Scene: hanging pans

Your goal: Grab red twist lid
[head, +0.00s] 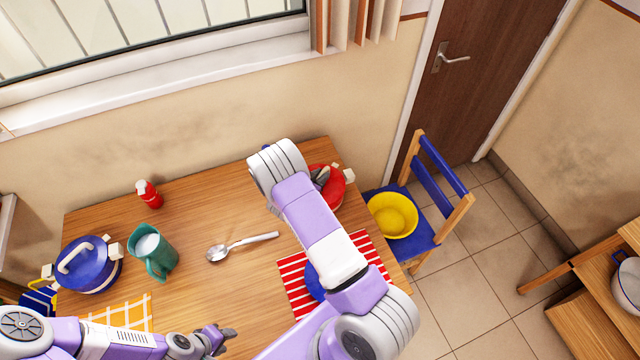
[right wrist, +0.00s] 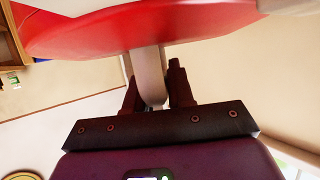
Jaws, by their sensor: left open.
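The red lid (head: 327,192) is at the table's right edge in the head view, partly hidden behind my right forearm. In the right wrist view, the wide red disc of the lid (right wrist: 150,28) fills the top, with a pale grey handle (right wrist: 148,72) standing out from it. My right gripper (right wrist: 157,92) has this handle between its two dark fingers, which look close against it on both sides. In the head view, that gripper is mostly hidden by its own arm (head: 318,180). My left gripper (head: 222,335) is open and empty near the table's front.
A blue pot (head: 90,268), a green mug (head: 157,262) and a red bottle (head: 150,194) stand on the left half. A spoon (head: 240,247) lies mid-table. A striped red mat (head: 297,290) is under my right arm. A yellow bowl (head: 392,215) sits on the blue chair.

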